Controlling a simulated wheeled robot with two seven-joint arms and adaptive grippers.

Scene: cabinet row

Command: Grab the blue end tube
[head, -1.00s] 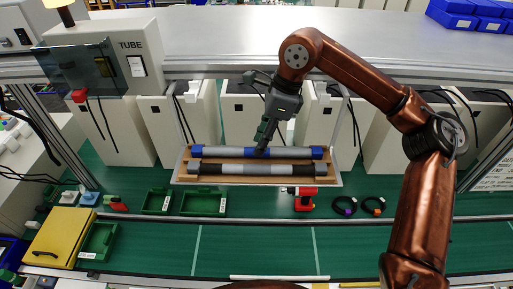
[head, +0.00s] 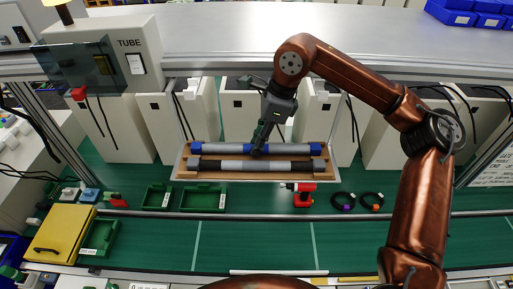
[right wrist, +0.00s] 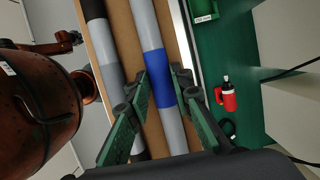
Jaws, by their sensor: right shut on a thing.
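The blue end tube (head: 225,149) is grey with blue ends and a blue middle band. It lies in the back place of the wooden tray (head: 180,168). My right gripper (head: 258,150) reaches down from above and is shut on the tube near its middle. In the right wrist view, its green fingers (right wrist: 162,88) stand on either side of the tube at the blue band (right wrist: 163,75). I do not see my left gripper.
A yellow box (head: 60,232) is at far left. White machines (head: 118,120) line the back. The front green mat is clear.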

